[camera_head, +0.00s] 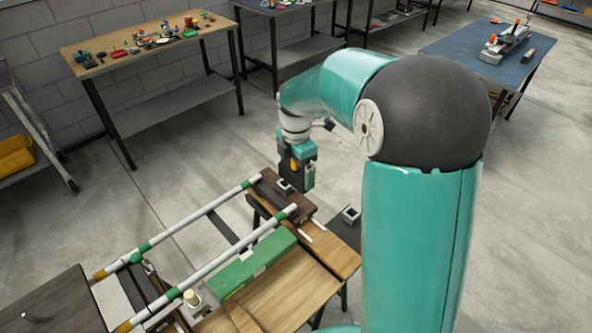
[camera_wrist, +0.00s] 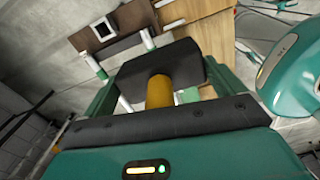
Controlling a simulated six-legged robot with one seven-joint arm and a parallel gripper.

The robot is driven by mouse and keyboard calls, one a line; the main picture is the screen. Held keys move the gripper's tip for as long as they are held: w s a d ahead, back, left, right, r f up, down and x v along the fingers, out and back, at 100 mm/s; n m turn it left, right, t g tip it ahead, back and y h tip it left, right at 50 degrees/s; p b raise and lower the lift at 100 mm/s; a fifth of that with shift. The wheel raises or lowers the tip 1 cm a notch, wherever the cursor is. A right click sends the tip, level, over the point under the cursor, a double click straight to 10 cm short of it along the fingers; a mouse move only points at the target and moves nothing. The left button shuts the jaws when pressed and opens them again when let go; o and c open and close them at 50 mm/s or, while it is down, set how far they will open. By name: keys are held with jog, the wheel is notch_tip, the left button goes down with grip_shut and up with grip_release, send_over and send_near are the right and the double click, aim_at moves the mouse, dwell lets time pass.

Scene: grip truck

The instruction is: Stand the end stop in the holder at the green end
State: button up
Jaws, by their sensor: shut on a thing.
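My gripper (camera_head: 300,180) is shut on the end stop, a dark plate with an orange-yellow round stem (camera_wrist: 159,92). The dark plate hides part of the scene below in the wrist view. In the head view the end stop is mostly covered by the fingers. A square grey holder (camera_head: 283,187) sits on a dark brown board (camera_head: 268,196) at the green-banded rail ends. My gripper is above and slightly right of this holder in the head view. The wrist view shows the empty-looking square holder (camera_wrist: 103,29) beyond the end stop, at upper left, apart from it.
Two white rails (camera_head: 200,270) with green bands run to yellow ends at lower left. A green box (camera_head: 250,268) lies on the wooden bench (camera_head: 285,285). Another square grey socket (camera_head: 350,214) is on a dark surface at right. Tables with small items stand behind.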

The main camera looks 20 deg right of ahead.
jog(key=shift+r, duration=2.5)
